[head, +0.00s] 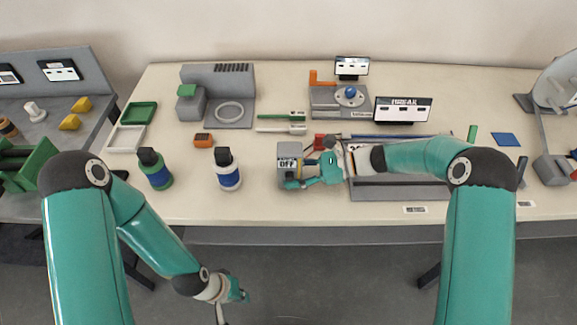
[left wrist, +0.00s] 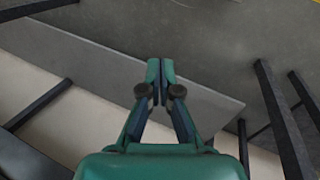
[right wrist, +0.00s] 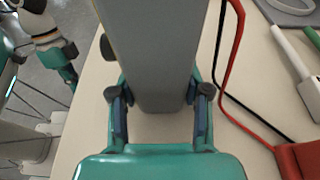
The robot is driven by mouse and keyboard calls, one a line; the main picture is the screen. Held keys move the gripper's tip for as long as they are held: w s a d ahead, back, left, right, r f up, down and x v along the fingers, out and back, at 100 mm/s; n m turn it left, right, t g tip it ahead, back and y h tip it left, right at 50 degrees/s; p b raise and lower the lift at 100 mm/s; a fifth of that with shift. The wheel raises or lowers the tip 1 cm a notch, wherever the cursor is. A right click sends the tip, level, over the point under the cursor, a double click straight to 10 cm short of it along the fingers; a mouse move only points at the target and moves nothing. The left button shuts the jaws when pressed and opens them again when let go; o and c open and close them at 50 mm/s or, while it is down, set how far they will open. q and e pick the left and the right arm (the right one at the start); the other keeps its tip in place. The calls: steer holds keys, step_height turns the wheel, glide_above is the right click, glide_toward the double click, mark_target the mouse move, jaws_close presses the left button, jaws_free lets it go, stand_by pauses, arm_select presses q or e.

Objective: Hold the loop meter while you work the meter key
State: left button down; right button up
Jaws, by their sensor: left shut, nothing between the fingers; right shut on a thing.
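The loop meter (head: 290,152) is a grey box with a small display reading OFF, near the middle of the table in the head view. My right gripper (head: 308,184) is shut on it at the table's front part. In the right wrist view the grey meter body (right wrist: 152,60) stands between the fingers. My left gripper (head: 238,294) is shut and empty, low in front of the table edge; in the left wrist view its fingertips (left wrist: 160,75) meet. I cannot make out the meter key.
Red and black leads (right wrist: 228,90) run beside the meter.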

mark_target(290, 176)
stand_by(0.8)
arm_select(q)
steer(key=w+a+r+n+t+y, duration=0.2)
steer(key=w+r+n+t+y, duration=0.3)
steer(key=w+r+n, duration=0.45)
steer(key=s+d+r+m+t+h, duration=0.1)
steer(key=d+r+t+h, duration=0.1)
steer(key=d+r, duration=1.2)
steer(key=shift+s+d+r+m+t+h, duration=0.15)
steer(key=shift+d+r+m+t+h, duration=0.1)
steer(key=shift+r+m+t+h, duration=0.25)
steer(key=shift+w+f, duration=0.1)
steer(key=shift+w, duration=4.3)
